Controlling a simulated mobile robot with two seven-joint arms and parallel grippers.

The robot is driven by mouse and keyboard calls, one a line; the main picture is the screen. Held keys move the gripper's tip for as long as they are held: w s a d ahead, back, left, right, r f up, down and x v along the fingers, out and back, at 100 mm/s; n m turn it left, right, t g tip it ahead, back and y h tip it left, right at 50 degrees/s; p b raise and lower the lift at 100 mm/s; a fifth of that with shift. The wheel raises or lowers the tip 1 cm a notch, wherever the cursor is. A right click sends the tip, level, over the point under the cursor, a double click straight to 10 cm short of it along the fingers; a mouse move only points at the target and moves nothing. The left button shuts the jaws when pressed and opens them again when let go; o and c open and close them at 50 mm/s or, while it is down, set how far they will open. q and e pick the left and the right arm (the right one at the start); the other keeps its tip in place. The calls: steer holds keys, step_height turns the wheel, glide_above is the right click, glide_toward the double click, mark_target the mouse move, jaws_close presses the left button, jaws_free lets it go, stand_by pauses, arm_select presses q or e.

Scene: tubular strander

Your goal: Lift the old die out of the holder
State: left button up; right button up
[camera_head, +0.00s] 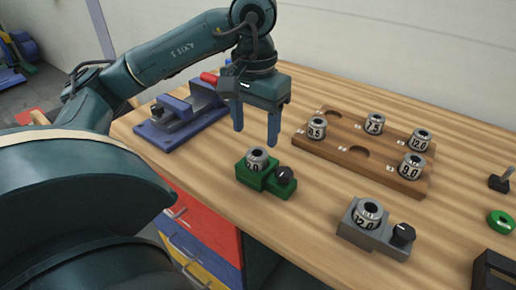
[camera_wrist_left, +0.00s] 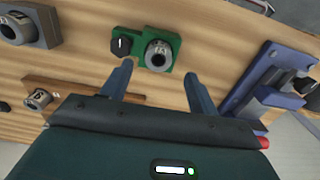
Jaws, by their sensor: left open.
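A steel die (camera_head: 257,160) with a white number band sits upright in a green holder (camera_head: 249,179) that has a black knob on its right. Its first digit is unclear. A second die marked 12.0 (camera_head: 368,214) sits in a grey holder (camera_head: 378,240) further right. My left gripper (camera_head: 256,138) points down, open and empty, above and slightly behind the green holder, apart from the die. In the left wrist view, the die (camera_wrist_left: 157,54) and green holder (camera_wrist_left: 138,34) show just beyond the open fingertips (camera_wrist_left: 159,70). My right gripper is out of view.
A wooden rack (camera_head: 330,153) behind and to the right holds several numbered dies and has an empty recess. A blue vise-like fixture (camera_head: 180,122) stands left. A green ring (camera_head: 501,222) lies at the right. The wood between the holders is clear.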

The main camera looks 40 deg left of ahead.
mark_target(257, 148)
arm_select(q)
steer(key=f, duration=0.5)
steer(key=shift+w+f, duration=0.25)
steer(key=shift+f, duration=0.1)
steer(key=shift+r, duration=0.1)
jaws_close()
stand_by(0.3)
